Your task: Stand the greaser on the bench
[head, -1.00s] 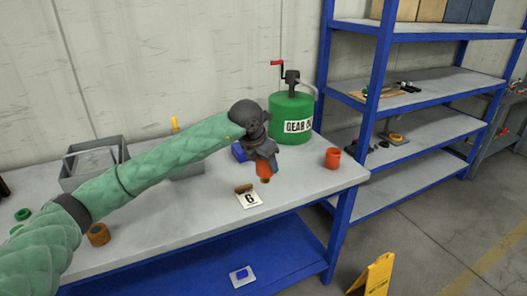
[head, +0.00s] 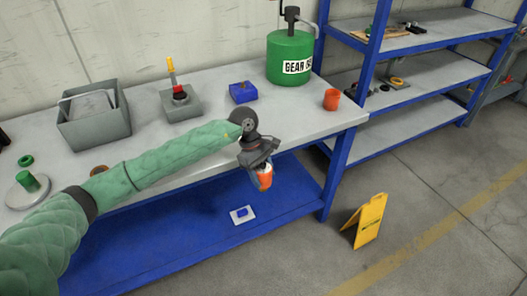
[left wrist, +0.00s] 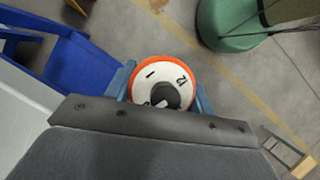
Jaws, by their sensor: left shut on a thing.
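The greaser (head: 265,177) is an orange cylinder. In the left wrist view (left wrist: 151,93) its white top shows an orange rim, dark numerals and a dark knob. My left gripper (head: 256,168) is shut on it, one finger on each side. The bench (head: 215,128) has a grey top. My gripper and forearm hide part of the bench's front edge. My right gripper is out of view.
A yellow floor sign (head: 370,221) stands right of the bench.

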